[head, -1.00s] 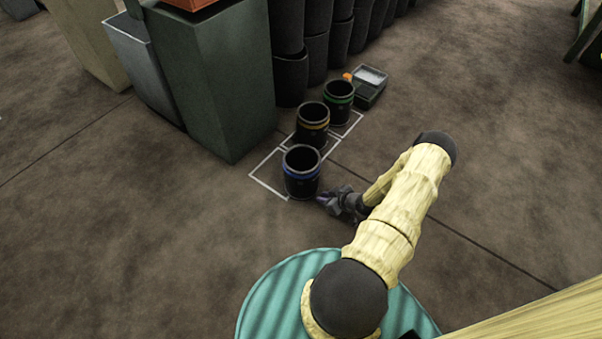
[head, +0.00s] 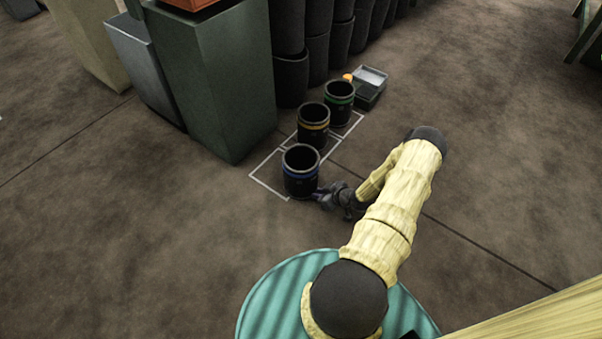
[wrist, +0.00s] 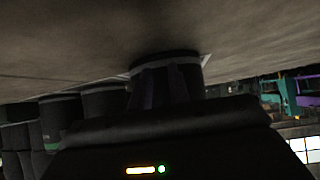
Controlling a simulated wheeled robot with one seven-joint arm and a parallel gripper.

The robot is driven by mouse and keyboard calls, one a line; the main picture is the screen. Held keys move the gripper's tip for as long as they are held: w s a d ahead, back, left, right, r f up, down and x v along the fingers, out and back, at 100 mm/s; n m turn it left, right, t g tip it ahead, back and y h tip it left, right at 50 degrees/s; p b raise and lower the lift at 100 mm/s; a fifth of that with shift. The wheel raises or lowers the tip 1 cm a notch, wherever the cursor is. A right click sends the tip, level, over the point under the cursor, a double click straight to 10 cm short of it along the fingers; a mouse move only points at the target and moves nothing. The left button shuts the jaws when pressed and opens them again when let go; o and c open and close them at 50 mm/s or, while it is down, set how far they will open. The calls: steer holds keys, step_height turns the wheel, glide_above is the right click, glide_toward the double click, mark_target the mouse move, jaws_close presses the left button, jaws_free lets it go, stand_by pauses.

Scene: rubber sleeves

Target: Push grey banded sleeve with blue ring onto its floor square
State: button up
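The grey banded sleeve with the blue ring (head: 300,187) stands upright on the floor, nearest me in a row of three sleeves. Its white-outlined floor square (head: 264,184) shows to its left; the sleeve covers the right part and overlaps the right side of the outline. My gripper (head: 322,196) is low at the sleeve's lower right side, touching it or very close. In the dim wrist view the sleeve (wrist: 190,76) is directly ahead, behind dark fingers. Whether the fingers are open or shut is unclear.
A yellow-ringed sleeve (head: 313,132) and a green-ringed sleeve (head: 339,108) stand behind on outlined squares. A small grey box (head: 370,95) lies beyond. A tall dark green bin (head: 222,90) stands left of the row. Stacked dark sleeves (head: 290,80) stand at the back. The floor in front is clear.

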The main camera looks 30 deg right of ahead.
mark_target(314, 185)
steer(key=shift+w+a, duration=0.35)
steer(key=shift+w, duration=0.4)
steer(key=shift+w, duration=0.2)
steer(key=shift+w+a+b, duration=0.15)
steer(key=shift+w+a, duration=0.1)
steer(key=shift+w, duration=0.3)
steer(key=shift+w+a+b, duration=0.15)
steer(key=shift+w+a, duration=0.1)
steer(key=shift+w, duration=0.25)
steer(key=shift+w+a+b, duration=0.25)
steer(key=shift+w, duration=0.65)
steer(key=shift+w+a+b, duration=0.25)
steer(key=shift+w+b, duration=0.05)
steer(key=shift+w, duration=0.6)
steer(key=shift+w+a+b, duration=0.25)
steer(key=shift+w, duration=0.65)
steer(key=shift+s+d+r+p, duration=0.45)
steer(key=shift+s+p, duration=0.35)
steer(key=shift+s, duration=0.35)
steer(key=shift+s+d+r+p, duration=0.3)
steer(key=shift+s+r+p, duration=0.25)
steer(key=shift+s+p, duration=0.45)
steer(key=shift+s+d+r+p, duration=0.4)
steer(key=shift+s+r+p, duration=0.15)
steer(key=shift+s, duration=0.75)
steer(key=shift+f, duration=0.1)
